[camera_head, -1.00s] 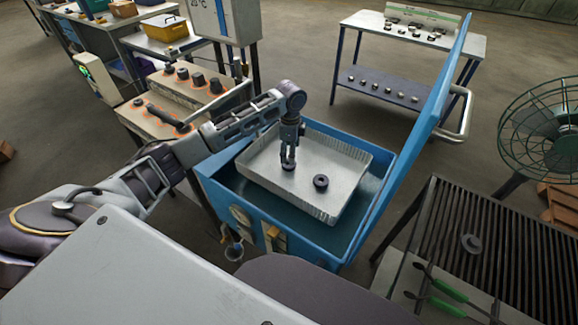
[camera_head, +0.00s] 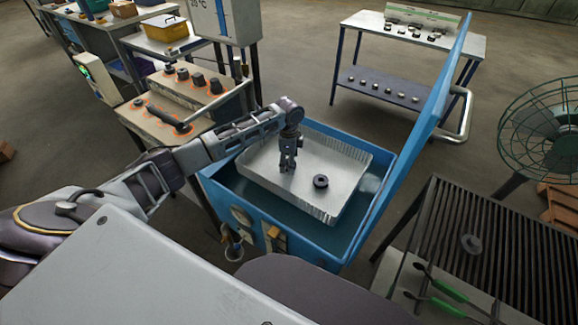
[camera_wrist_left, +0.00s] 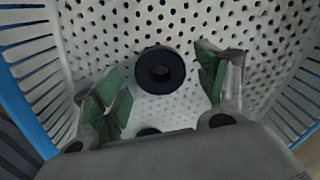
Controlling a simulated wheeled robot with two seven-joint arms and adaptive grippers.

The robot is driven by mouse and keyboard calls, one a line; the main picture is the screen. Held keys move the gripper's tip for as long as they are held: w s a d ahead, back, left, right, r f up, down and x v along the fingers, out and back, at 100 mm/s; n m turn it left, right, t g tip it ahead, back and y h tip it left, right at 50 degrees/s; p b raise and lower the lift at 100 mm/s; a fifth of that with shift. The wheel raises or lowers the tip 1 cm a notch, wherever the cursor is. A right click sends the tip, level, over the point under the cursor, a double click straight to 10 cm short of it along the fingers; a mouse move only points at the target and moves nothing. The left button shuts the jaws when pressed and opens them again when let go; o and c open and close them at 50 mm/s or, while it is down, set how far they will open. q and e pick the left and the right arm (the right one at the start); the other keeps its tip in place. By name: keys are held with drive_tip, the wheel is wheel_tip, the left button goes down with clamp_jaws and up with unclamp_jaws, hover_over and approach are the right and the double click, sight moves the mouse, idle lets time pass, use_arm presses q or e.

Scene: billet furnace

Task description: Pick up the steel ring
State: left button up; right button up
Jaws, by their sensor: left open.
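A dark round ring (camera_head: 320,181) lies flat in the pale perforated tray (camera_head: 342,147), right of my left gripper (camera_head: 288,168). My left gripper points down over the tray, open and empty. In the left wrist view a dark ring (camera_wrist_left: 160,70) with a central hole lies between the spread green-padded fingers, with a gap on each side. A second dark piece (camera_wrist_left: 148,132) shows partly at the edge of the gripper body. In the head view the fingers hide any ring beneath them. My right gripper is not in view.
The tray sits inside a blue tank (camera_head: 252,219) with a raised lid (camera_head: 432,110) at its right. A bench with dark cylinders (camera_head: 198,79) stands left.

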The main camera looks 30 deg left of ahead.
use_arm(q)
drive_tip(key=shift+f, duration=0.6)
drive_tip(key=c, duration=1.4)
drive_tip(key=shift+r, duration=0.1)
drive_tip(key=shift+r, duration=0.5)
wheel_tip(320, 180, up, 9)
drive_tip(key=shift+f, duration=0.1)
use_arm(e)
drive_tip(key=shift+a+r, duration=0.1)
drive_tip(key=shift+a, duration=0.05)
